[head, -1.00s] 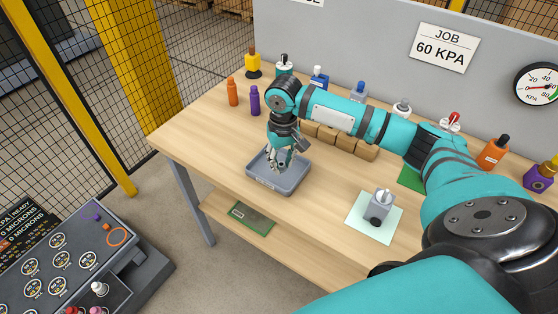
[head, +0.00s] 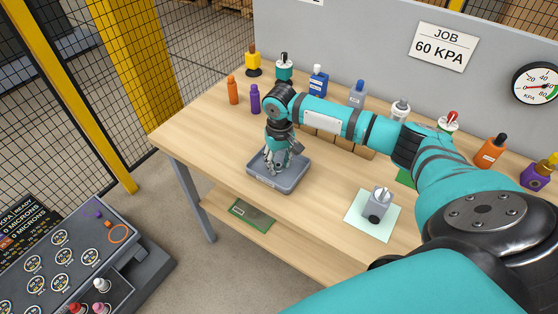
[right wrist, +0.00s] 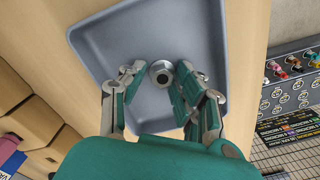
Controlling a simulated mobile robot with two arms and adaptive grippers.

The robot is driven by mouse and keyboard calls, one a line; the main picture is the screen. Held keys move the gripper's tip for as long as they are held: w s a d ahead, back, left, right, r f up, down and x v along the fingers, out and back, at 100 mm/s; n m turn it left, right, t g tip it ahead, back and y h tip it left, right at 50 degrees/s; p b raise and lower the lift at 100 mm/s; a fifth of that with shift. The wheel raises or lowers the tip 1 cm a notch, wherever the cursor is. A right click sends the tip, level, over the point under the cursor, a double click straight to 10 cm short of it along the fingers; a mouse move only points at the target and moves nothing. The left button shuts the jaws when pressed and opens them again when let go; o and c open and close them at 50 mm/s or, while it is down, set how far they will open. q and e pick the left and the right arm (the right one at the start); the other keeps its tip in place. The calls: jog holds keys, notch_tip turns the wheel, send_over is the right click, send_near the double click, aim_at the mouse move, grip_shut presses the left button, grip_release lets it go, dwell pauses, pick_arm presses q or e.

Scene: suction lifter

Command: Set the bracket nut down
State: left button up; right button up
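The bracket nut (right wrist: 161,73) is a small grey metal ring with a dark centre, seen between my right fingertips in the right wrist view. In the head view my right gripper (head: 277,169) points down, low over the shallow grey tray (head: 270,186). The tray's floor and rim also show in the right wrist view (right wrist: 113,31). Whether the nut touches the tray floor is hard to tell. My left gripper is not in view.
A pale green mat (head: 361,221) with a grey block on it lies right of the tray. Brown blocks (head: 344,141) stand behind the tray, partly hidden by my right arm. Several bottles line the back panel. A control console (head: 80,240) stands at lower left.

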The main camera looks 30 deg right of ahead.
jog(key=shift+o, duration=1.1)
jog(key=shift+r, duration=0.15)
notch_tip(320, 180, up, 12)
jog(key=b, duration=0.1)
dwell(0.9)
